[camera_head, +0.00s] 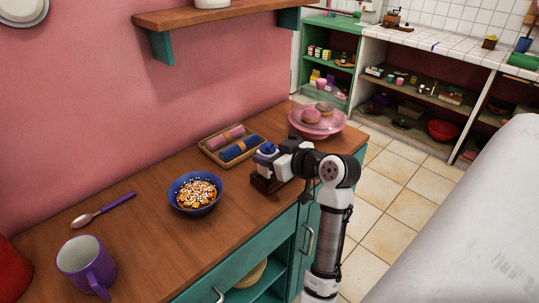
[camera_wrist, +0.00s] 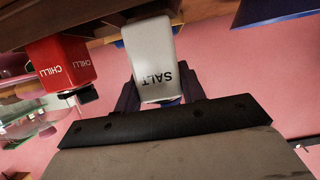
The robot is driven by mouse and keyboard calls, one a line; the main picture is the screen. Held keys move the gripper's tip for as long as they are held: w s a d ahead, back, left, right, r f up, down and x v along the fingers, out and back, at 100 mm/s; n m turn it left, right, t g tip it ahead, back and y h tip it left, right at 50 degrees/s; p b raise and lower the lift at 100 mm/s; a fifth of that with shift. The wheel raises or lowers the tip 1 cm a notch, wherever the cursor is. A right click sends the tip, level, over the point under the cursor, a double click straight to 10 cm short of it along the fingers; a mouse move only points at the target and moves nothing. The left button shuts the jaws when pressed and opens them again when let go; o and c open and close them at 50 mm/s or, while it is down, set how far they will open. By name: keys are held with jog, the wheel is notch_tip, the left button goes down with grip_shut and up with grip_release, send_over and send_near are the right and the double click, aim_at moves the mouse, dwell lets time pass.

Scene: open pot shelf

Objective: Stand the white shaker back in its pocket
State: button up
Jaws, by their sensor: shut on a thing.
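The white shaker (camera_wrist: 150,55), lettered SALT, is between the fingers of my gripper (camera_wrist: 160,92) in the wrist view, which shows the scene upside down. My gripper is shut on it. Its far end is at the edge of a wooden rack (camera_wrist: 45,22); I cannot tell whether it is in a pocket or just above one. In the head view my gripper (camera_head: 272,157) is over the small dark wooden rack (camera_head: 262,184), and the shaker's blue cap (camera_head: 268,147) shows. The pocket is hidden.
A red CHILLI shaker (camera_wrist: 62,65) stands close beside the white one. Around the rack are a tray of rolled cloths (camera_head: 207,153), a pink dish (camera_head: 335,130) and a blue bowl (camera_head: 177,200). A purple mug (camera_head: 98,272) and spoon (camera_head: 100,211) are farther left. A shelf (camera_head: 215,14) hangs above.

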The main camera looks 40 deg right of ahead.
jog(key=shift+f+b, duration=1.2)
jog(key=shift+f, duration=0.25)
dwell(1.2)
jog(key=o, duration=1.2)
jog(key=shift+c, duration=0.2)
jog(key=b+v, duration=0.2)
jog(key=v, duration=1.2)
